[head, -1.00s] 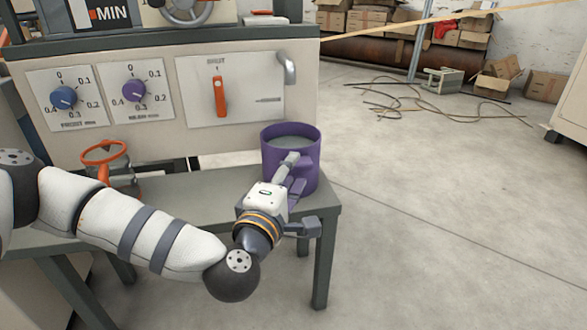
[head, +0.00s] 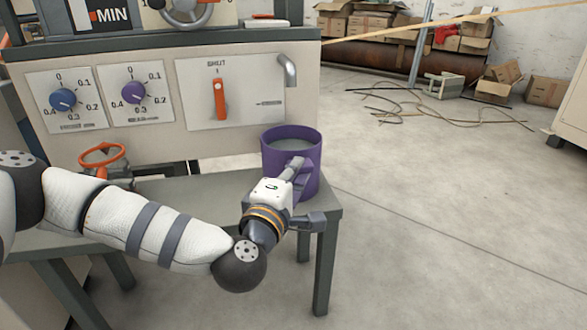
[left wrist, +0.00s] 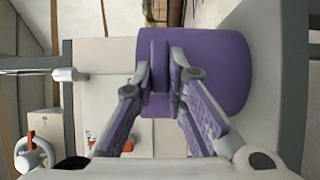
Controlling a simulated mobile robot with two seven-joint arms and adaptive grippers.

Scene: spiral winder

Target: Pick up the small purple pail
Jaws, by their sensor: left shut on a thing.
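The small purple pail (head: 273,160) is upright at the right end of the grey bench, below the metal spout, with grey contents inside its rim. In the left wrist view the pail (left wrist: 222,65) lies sideways in the picture. My left gripper (head: 301,172) reaches it from the front. In the left wrist view its two fingers (left wrist: 163,82) are closed on a purple part standing out from the pail's side, which looks like its handle. The pail appears to be on the bench top; its base is partly hidden by my gripper. My right gripper is out of view.
The grey bench (head: 190,190) carries an orange valve wheel (head: 103,155) at the left. Behind stands a panel with a blue knob (head: 62,99), a purple knob (head: 134,92), an orange lever (head: 219,99) and the spout (head: 288,70). The floor to the right is open.

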